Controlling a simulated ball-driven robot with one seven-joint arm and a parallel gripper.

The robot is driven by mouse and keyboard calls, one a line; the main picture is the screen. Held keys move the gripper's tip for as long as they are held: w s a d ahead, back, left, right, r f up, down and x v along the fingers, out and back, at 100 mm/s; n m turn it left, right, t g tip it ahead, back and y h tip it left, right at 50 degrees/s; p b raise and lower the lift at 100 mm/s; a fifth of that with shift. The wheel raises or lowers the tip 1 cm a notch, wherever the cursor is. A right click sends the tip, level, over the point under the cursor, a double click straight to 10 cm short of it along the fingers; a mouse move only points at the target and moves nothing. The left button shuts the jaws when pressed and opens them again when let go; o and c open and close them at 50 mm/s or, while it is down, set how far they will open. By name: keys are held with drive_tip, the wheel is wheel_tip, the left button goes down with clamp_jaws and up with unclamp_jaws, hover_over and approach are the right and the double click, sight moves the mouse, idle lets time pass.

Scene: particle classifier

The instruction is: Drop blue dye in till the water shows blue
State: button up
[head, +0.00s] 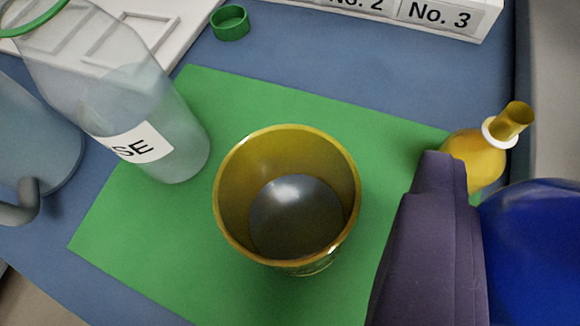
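A yellow-rimmed cup (228,163) stands upright on a green mat (205,95). The liquid (297,215) low inside it looks dark grey with a pale glint, with no clear blue showing. A dark purple part (430,240), which looks like a finger of my gripper, is at the lower right, to the right of the cup. A smooth deep-blue rounded object (535,245) lies against its right side and is cut off by the frame. A yellow squeeze bottle (478,158) with a white collar and yellow nozzle shows behind the purple part. Any second finger is out of view.
A clear bottle (160,105) labelled "SE" stands left of the cup, beside a grey-blue jug (35,135). A green cap (230,22) lies on the blue table (430,75). A white rack (440,14) marked "No. 2" and "No. 3" is at the back.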

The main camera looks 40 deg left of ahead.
drive_tip(key=shift+d+f+m+y, duration=0.1)
drive_tip(key=shift+f+m+y, duration=0.1)
drive_tip(key=shift+f, duration=0.75)
drive_tip(key=shift+d+f+m+y, duration=0.1)
drive_tip(key=shift+f+m+y, duration=0.1)
drive_tip(key=shift+f, duration=0.75)
wheel_tip(320, 180, up, 5)
drive_tip(key=p, duration=0.3)
drive_tip(key=shift+f, duration=0.1)
drive_tip(key=shift+s, duration=0.1)
